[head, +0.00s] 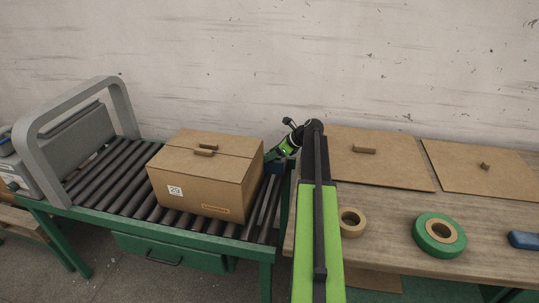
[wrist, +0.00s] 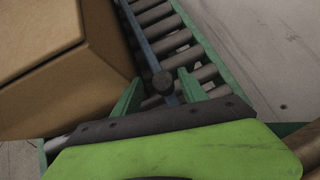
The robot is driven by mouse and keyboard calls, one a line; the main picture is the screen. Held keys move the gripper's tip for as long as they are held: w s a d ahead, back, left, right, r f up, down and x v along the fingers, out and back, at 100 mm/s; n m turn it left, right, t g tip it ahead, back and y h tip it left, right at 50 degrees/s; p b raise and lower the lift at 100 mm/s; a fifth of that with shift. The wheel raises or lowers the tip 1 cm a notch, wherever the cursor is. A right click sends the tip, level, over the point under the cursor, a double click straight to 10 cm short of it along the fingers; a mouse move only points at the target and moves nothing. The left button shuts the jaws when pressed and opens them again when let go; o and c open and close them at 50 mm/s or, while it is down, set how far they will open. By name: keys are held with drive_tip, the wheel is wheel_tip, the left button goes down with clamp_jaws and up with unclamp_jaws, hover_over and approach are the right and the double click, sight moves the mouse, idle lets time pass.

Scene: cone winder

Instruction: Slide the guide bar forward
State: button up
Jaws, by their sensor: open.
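The guide bar (wrist: 142,42) is a narrow blue-grey bar running along the rollers beside the cardboard box in the wrist view. A dark round knob (wrist: 163,83) stands on it. My gripper (wrist: 159,77) is open, with one green finger on each side of the knob. I cannot tell whether either finger touches it. In the head view my gripper (head: 277,160) is at the right end of the conveyor, just right of the box. The guide bar is mostly hidden there by the box and my arm.
The closed cardboard box (head: 205,180) sits on the roller conveyor (head: 105,180), close to my gripper. A grey arch machine (head: 75,135) stands at the left. The wooden table (head: 390,235) at right holds a tan tape roll (head: 351,222), green tape roll (head: 439,236) and flat cardboard (head: 370,165).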

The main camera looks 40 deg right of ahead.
drive_tip(key=p+v, duration=1)
drive_tip(key=v, duration=0.6)
drive_tip(key=shift+r+p, duration=0.1)
drive_tip(key=shift+p, duration=0.2)
